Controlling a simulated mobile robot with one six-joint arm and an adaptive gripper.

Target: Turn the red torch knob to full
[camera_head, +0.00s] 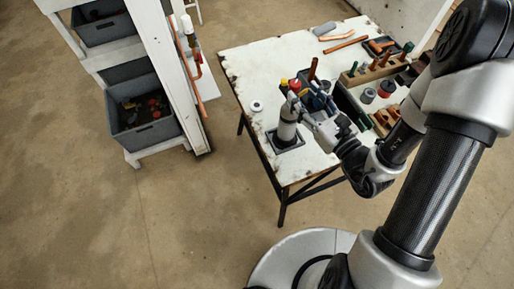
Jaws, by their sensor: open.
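A pale grey torch cylinder (287,126) stands upright near the front left of the white workbench (257,72), on a dark square base (285,141). My gripper (294,103) is open at the top of the cylinder, reaching in from the right. It covers part of the torch head; whether the fingers touch it I cannot tell. A small red round part (295,84) shows just behind the gripper, beside a yellow one (284,82). I cannot tell whether this red part is the torch knob or belongs to another object.
A white roll (256,106) lies left of the torch. Blue and dark tools crowd behind the gripper. A wooden rack (368,74) with upright handles and copper pipes (345,43) lie farther back. A shelf with grey bins (147,134) stands left; floor between is clear.

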